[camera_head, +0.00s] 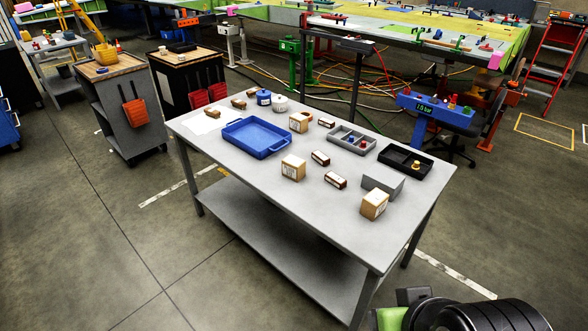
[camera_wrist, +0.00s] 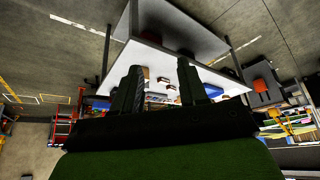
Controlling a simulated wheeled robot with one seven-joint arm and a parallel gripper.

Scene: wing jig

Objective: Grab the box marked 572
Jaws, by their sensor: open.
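Three tan cartons with labels stand on the grey table (camera_head: 240,178): one near the front middle (camera_head: 293,168), one at the right front (camera_head: 374,204), and one farther back (camera_head: 299,122). The print on their labels is too small to read, so I cannot tell which is marked 572. My gripper (camera_wrist: 158,88) is open and empty in the wrist view, with its two fingers apart. The table shows upside down beyond the fingers. In the head view only part of my arm shows at the lower right, away from the table.
A blue tray (camera_head: 257,154), a grey divided bin (camera_head: 350,146), a black tray (camera_head: 425,172) and a grey block (camera_head: 383,184) stand on the table. Small brown boxes (camera_head: 336,180) lie near the cartons. The table's front left is clear. Carts (camera_head: 119,82) stand behind at left.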

